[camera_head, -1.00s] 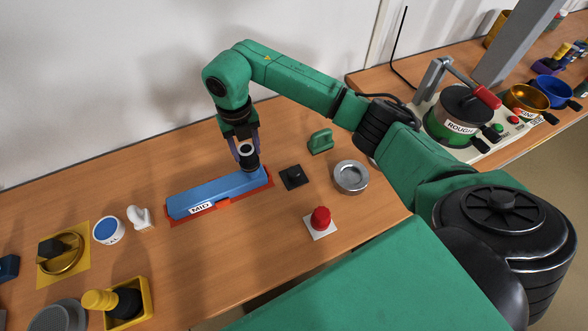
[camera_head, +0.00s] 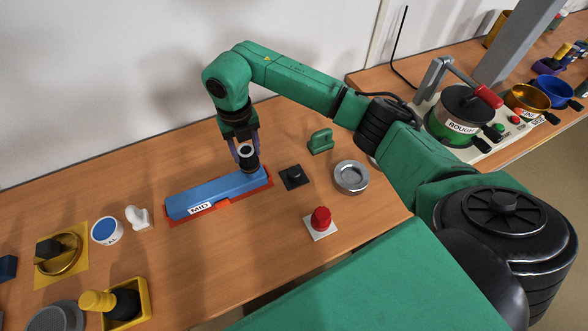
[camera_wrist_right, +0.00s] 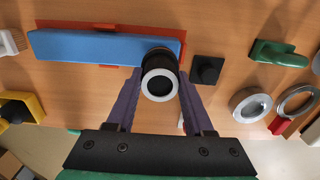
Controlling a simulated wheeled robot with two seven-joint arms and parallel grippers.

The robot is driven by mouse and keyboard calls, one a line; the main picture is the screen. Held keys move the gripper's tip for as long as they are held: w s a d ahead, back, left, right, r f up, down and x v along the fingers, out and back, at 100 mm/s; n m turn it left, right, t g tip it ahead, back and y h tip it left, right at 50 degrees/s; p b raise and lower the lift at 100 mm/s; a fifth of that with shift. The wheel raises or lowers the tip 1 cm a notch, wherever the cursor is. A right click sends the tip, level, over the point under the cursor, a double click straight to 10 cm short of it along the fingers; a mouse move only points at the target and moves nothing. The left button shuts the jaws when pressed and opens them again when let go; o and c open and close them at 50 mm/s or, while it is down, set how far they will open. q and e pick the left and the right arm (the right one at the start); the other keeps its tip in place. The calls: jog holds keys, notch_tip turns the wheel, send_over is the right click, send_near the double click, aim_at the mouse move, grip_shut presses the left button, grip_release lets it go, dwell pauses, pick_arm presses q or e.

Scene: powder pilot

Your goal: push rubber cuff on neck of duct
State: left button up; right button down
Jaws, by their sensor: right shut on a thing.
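The blue duct (camera_head: 205,198) labelled MID lies in a red cradle (camera_head: 232,201) on the bench. Its right end, where the neck would be, is covered by the black rubber cuff (camera_head: 250,162). My right gripper (camera_head: 247,146) is shut on the cuff from above, and the cuff's pale ring end faces up at the wrist camera. In the right wrist view the cuff (camera_wrist_right: 158,62) sits between the two purple fingers (camera_wrist_right: 158,92) and overlaps the right end of the duct (camera_wrist_right: 90,48). I cannot tell whether the cuff is on the neck. My left gripper is not in view.
A black square block (camera_head: 294,177), a green handle (camera_head: 320,141), a metal ring dish (camera_head: 351,178) and a red button (camera_head: 320,218) stand to the right. A white-blue CAL disc (camera_head: 107,230) and a yellow box (camera_head: 146,288) stand at left. Bare bench lies in front of the duct.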

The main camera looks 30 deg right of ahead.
aim_at(246, 150)
jog(key=shift+f+b, duration=0.35)
jog(key=shift+f, duration=0.25)
jog(key=shift+f+b, duration=0.45)
jog(key=shift+f, duration=0.1)
jog(key=shift+c, duration=1)
grip_release()
jog(key=shift+c, duration=1.4)
jog(key=shift+r, duration=0.1)
notch_tip(246, 150, up, 7)
jog(key=p, duration=0.5)
